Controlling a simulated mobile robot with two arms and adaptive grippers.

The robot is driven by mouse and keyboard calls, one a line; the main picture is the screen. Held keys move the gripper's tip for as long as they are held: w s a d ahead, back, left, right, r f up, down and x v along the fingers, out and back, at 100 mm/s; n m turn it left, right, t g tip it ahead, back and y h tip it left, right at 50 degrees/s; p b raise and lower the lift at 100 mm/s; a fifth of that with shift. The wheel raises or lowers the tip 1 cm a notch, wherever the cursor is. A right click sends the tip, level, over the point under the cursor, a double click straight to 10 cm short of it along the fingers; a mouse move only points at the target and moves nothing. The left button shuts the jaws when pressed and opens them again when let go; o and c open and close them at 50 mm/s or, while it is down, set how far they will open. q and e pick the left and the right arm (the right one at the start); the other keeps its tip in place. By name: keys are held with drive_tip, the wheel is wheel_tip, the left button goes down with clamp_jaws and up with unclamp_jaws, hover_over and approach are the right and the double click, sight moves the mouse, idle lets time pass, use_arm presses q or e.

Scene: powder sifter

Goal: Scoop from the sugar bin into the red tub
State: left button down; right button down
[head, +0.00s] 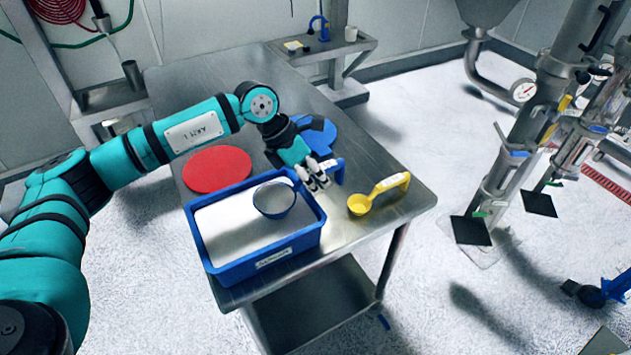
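A blue bin (265,262) with a white label stands at the table's near edge, holding white powder (222,222). A blue scoop (275,205) has its round bowl over or in the powder; its depth is unclear. Its handle reaches right, past the bin's rim. My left gripper (316,180) is at the bin's right rim, its fingers closed around the handle, partly hiding it. A flat red disc (217,169) lies on the table behind the bin. I see no red tub with walls. My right gripper is out of view.
A yellow scoop (376,197) lies right of the bin on the steel table (375,230). A blue disc (318,136) lies behind my gripper. A small side shelf (325,50) holds a white cup. Steel pipework (520,140) stands at the right, apart from the table.

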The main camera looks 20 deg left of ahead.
use_arm(q)
drive_tip(key=shift+r+p, duration=1.1)
drive_tip(key=shift+r, duration=1.3)
drive_tip(key=shift+f, duration=0.1)
drive_tip(key=shift+w+a+f+g+h+b, duration=0.1)
drive_tip(key=shift+w+a+g+h+b, duration=0.2)
drive_tip(key=shift+g+h, duration=0.3)
drive_tip(key=g+h+b, duration=0.1)
drive_tip(key=a+n+g+h+b, duration=0.1)
drive_tip(key=h, duration=0.1)
drive_tip(key=shift+w, duration=0.4)
